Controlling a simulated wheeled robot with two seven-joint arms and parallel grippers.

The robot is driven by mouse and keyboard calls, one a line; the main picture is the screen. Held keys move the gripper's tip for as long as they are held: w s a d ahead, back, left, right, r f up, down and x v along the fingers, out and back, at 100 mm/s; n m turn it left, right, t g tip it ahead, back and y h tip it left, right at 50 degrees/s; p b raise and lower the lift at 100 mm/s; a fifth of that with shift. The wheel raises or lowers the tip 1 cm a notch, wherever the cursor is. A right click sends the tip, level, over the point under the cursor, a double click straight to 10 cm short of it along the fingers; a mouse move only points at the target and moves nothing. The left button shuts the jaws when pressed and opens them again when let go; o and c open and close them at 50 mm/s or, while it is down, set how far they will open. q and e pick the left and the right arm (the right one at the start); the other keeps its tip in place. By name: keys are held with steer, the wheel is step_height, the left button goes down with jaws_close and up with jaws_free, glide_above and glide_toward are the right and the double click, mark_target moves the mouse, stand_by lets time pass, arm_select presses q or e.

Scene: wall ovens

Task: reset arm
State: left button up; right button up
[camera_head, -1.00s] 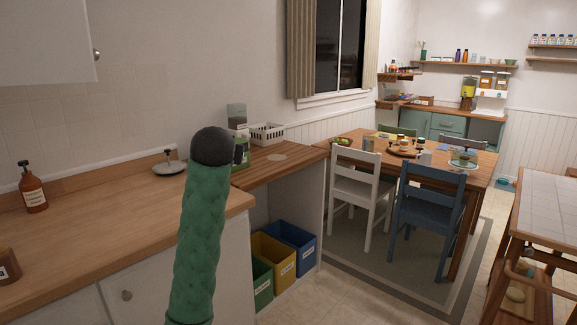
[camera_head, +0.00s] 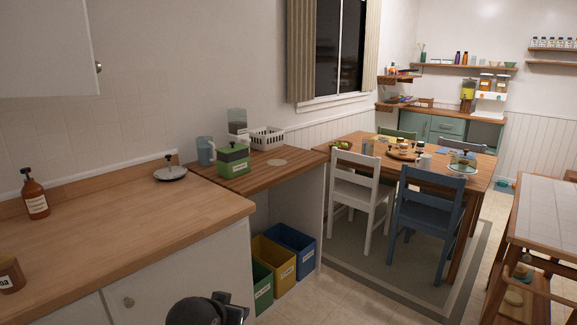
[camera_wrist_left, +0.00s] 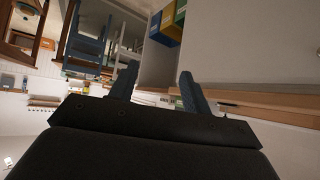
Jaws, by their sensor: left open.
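My left gripper (camera_wrist_left: 159,72) shows in the wrist view with its two dark fingers apart and nothing between them. In the head view, the dark end of my left arm (camera_head: 200,312) shows at the bottom edge, in front of the white lower cabinet. The rest of that arm is below the picture. My right gripper is not in either view.
A white chair (camera_head: 358,195) and blue chair (camera_head: 428,215) stand by the table. Floor between is clear.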

arm_select(q)
steer(key=s+f+g+p, duration=0.1)
steer(key=s+f+g, duration=0.2)
steer(key=s+f, duration=0.9)
steer(key=s+f+g+p, duration=0.1)
steer(key=s+f+g, duration=0.3)
steer(key=s+f, duration=0.8)
steer(key=s, duration=0.7)
steer(key=shift+s+a+g+p, duration=0.15)
steer(key=shift+a+g+p, duration=0.1)
steer(key=shift+g+p, duration=0.1)
steer(key=shift+c, duration=0.5)
